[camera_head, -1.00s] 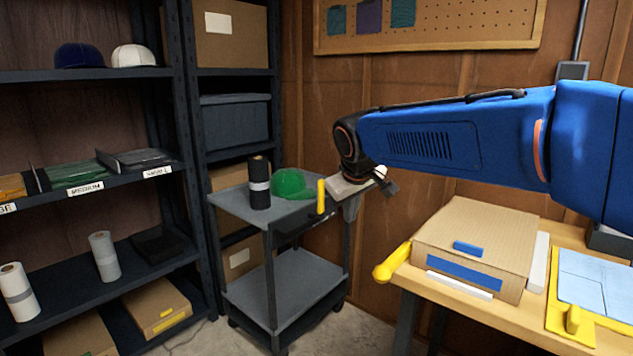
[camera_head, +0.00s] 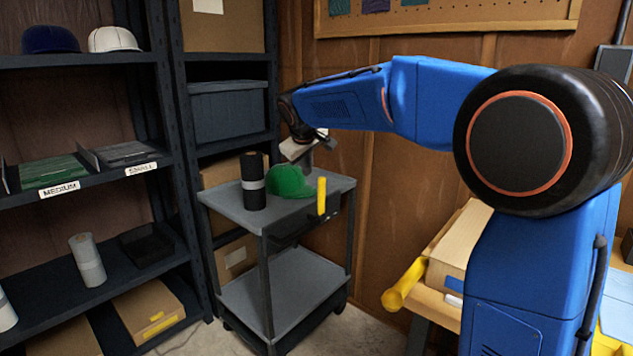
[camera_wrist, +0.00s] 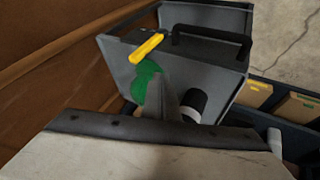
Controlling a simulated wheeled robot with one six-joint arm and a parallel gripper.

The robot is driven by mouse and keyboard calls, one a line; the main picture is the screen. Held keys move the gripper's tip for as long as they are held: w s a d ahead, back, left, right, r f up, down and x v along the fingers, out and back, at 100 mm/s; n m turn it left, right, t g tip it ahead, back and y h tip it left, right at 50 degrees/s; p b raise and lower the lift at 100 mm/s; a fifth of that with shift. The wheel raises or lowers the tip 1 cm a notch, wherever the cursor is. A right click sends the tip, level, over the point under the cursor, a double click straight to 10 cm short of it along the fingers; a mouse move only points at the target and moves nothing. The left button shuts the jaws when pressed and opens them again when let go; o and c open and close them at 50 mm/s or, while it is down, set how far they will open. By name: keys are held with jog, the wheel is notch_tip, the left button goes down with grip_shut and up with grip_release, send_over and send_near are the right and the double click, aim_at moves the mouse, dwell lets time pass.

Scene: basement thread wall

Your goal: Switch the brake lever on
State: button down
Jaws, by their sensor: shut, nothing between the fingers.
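The brake lever is a yellow bar (camera_head: 321,195) that stands upright at the right front corner of the grey cart (camera_head: 228,207). In the wrist view the yellow bar (camera_wrist: 147,47) lies slanted at the cart's edge, beyond the green cap. My gripper (camera_head: 304,163) is over the back of the cart, above and behind the cap, pointing down. It is shut and empty, apart from the lever. In the wrist view my gripper's fingers (camera_wrist: 165,90) overlap the green cap. The lever's lower mount is hard to make out.
The green cap (camera_head: 290,182) and a black roll with a pale band (camera_head: 253,170) stand on the cart top. A dark push handle (camera_wrist: 212,36) runs along the cart's edge. Shelves stand left; a workbench with a yellow handle (camera_head: 403,285) is at right.

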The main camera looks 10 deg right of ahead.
jog(key=shift+f, duration=0.1)
jog(key=w+d+f, duration=0.4)
jog(key=w+f, duration=0.3)
jog(key=w, duration=0.1)
jog(key=shift+d+f, duration=0.4)
jog(key=shift+w+d, duration=0.1)
dwell(0.4)
